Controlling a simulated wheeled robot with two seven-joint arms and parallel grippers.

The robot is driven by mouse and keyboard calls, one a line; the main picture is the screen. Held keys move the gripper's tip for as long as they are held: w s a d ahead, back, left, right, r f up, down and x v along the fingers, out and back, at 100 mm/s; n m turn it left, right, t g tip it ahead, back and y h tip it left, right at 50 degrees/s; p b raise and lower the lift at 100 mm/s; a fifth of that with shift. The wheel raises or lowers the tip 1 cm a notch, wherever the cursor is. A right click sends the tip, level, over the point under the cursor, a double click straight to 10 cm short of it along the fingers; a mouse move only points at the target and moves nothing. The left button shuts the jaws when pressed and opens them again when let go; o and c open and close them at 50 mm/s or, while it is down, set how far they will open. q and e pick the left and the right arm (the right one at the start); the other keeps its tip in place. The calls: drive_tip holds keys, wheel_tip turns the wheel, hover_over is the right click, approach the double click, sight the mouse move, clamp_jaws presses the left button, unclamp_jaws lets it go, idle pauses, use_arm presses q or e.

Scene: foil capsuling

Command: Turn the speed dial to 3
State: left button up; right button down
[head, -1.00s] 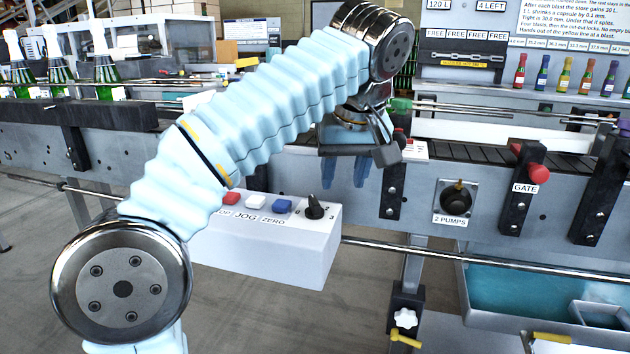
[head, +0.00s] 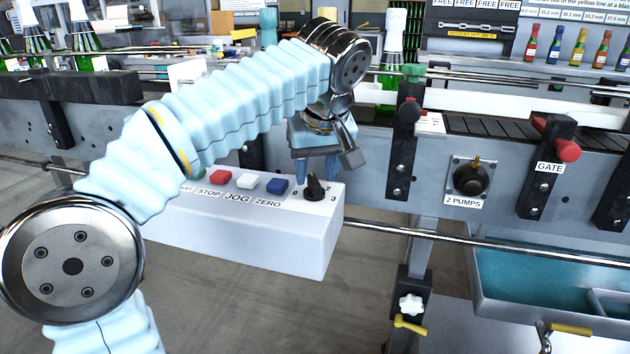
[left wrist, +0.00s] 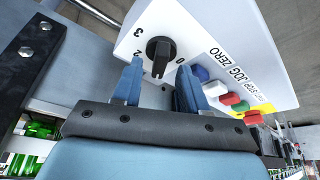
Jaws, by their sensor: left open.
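The black speed dial (head: 314,188) sits at the right end of the white control box (head: 250,231), with printed numbers around it. In the left wrist view the dial (left wrist: 158,57) shows a raised ridge, with 0, 2 and 3 readable; a finger may hide part of the scale. I cannot tell for sure which number it points to. My left gripper (head: 316,174) is open just behind and above the dial. In the left wrist view, the dial appears between the two blue fingertips of the gripper (left wrist: 159,70), with gaps on both sides. My right gripper is not in view.
Green, red, white and blue buttons line the box left of the dial; the red STOP button (head: 220,177) is one. The conveyor side wall (head: 435,160) rises behind the box. A red GATE handle (head: 568,151) and a pump knob (head: 471,180) are to the right.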

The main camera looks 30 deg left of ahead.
use_arm(q)
drive_tip(key=shift+x, duration=0.9)
drive_tip(key=shift+c, duration=0.4)
clamp_jaws()
